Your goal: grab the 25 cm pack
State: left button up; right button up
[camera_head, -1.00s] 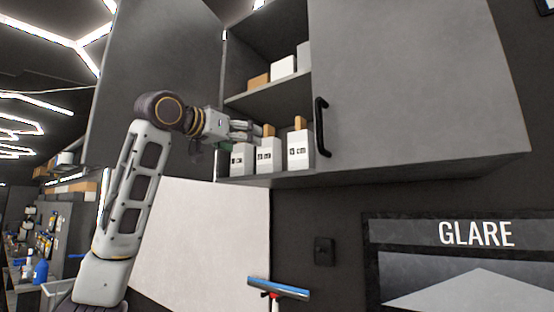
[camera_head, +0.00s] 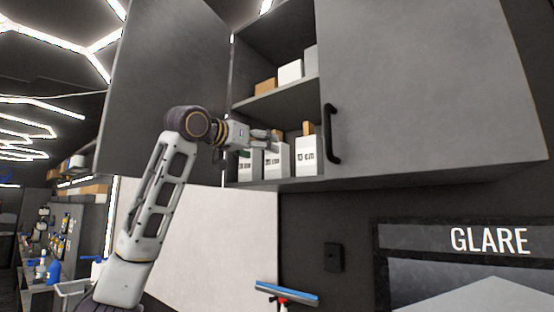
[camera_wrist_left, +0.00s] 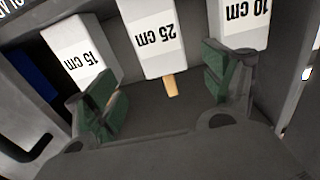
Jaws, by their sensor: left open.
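The 25 cm pack (camera_wrist_left: 157,38) is a white box with a black label and a tan piece at its end. It stands between the 15 cm pack (camera_wrist_left: 80,50) and the 10 cm pack (camera_wrist_left: 240,22), and appears upside down in the left wrist view. In the head view it is the middle pack (camera_head: 277,162) on the cabinet's bottom shelf. My left gripper (camera_wrist_left: 160,92) is open and empty, its green-padded fingers apart on either side of the tan piece's line, without visible contact. In the head view the left gripper (camera_head: 268,138) is in front of the packs' tops.
The cabinet's left door (camera_head: 165,80) stands open beside my arm. The right door (camera_head: 420,85) is closed with a black handle (camera_head: 332,133). An upper shelf (camera_head: 275,98) with boxes is above the gripper. The neighbouring packs stand close on both sides.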

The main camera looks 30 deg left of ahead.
aim_at(277, 155)
pick_arm(q)
jog(key=w, duration=0.2)
jog(key=w+p, duration=0.1)
jog(key=w, duration=0.1)
jog(key=shift+d, duration=0.2)
pick_arm(e)
jog(key=shift+w+a+r, duration=0.1)
jog(key=shift+a+r, duration=0.2)
jog(key=shift+r, duration=0.25)
pick_arm(q)
jog(key=shift+s, duration=0.1)
pick_arm(e)
jog(key=shift+a, duration=0.1)
jog(key=shift+r, duration=0.1)
pick_arm(q)
jog(key=shift+w+a+p, duration=0.15)
jog(key=shift+w+p, duration=0.75)
jog(key=shift+w, duration=0.85)
jog(key=shift+w+p, duration=0.35)
jog(key=shift+w, duration=0.55)
jog(key=shift+f, duration=0.1)
pick_arm(e)
jog(key=shift+d+r, duration=0.2)
jog(key=shift+r, duration=0.35)
jog(key=shift+d+r, duration=0.15)
jog(key=shift+r, duration=0.4)
jog(key=shift+a, duration=0.1)
